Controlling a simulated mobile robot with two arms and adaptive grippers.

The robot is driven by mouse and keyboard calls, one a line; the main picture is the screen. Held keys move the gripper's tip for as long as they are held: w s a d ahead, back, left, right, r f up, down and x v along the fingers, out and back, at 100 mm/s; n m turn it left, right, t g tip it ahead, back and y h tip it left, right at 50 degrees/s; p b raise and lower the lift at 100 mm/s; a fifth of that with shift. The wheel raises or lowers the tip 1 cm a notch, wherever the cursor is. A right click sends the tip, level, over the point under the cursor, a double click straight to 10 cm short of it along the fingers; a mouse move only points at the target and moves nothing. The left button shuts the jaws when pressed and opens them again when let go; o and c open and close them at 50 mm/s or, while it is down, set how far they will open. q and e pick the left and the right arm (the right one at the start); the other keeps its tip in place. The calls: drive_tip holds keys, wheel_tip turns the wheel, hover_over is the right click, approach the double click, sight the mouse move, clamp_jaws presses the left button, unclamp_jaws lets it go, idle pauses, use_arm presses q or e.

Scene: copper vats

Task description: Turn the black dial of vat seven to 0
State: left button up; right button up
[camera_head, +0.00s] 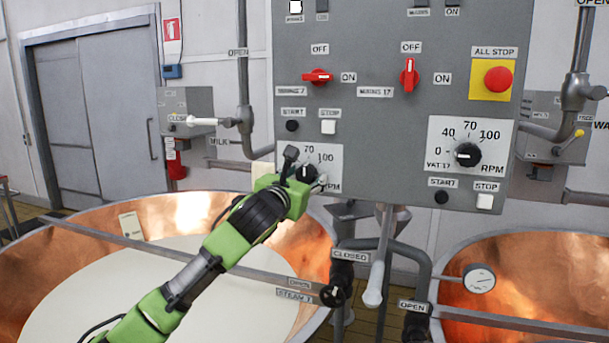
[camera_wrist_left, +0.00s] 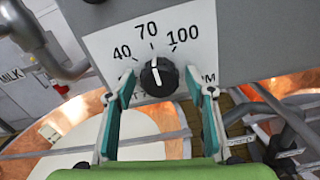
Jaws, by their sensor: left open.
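The black dial (camera_head: 305,172) on the left half of the grey panel is partly hidden by my left gripper (camera_head: 306,168) in the head view. In the left wrist view the same dial (camera_wrist_left: 158,77) sits between the fingers of my open left gripper (camera_wrist_left: 159,84), with gaps at both sides. Its white pointer line points up, close to 70. The scale shows 40, 70 and 100; the 0 is hidden. Its vat label is mostly covered. My right gripper is not in view.
A second black dial (camera_head: 467,154), labelled VAT 17, sits to the right, pointing near 0. Red switches (camera_head: 318,77) and a red stop button (camera_head: 498,79) are above. Below are a left copper vat (camera_head: 315,235), a right copper vat (camera_head: 530,260) and a white-ended lever (camera_head: 374,290).

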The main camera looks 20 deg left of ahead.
use_arm(q)
drive_tip(key=shift+c, duration=0.8)
drive_tip(key=c, duration=0.9)
drive_tip(key=shift+c, duration=0.2)
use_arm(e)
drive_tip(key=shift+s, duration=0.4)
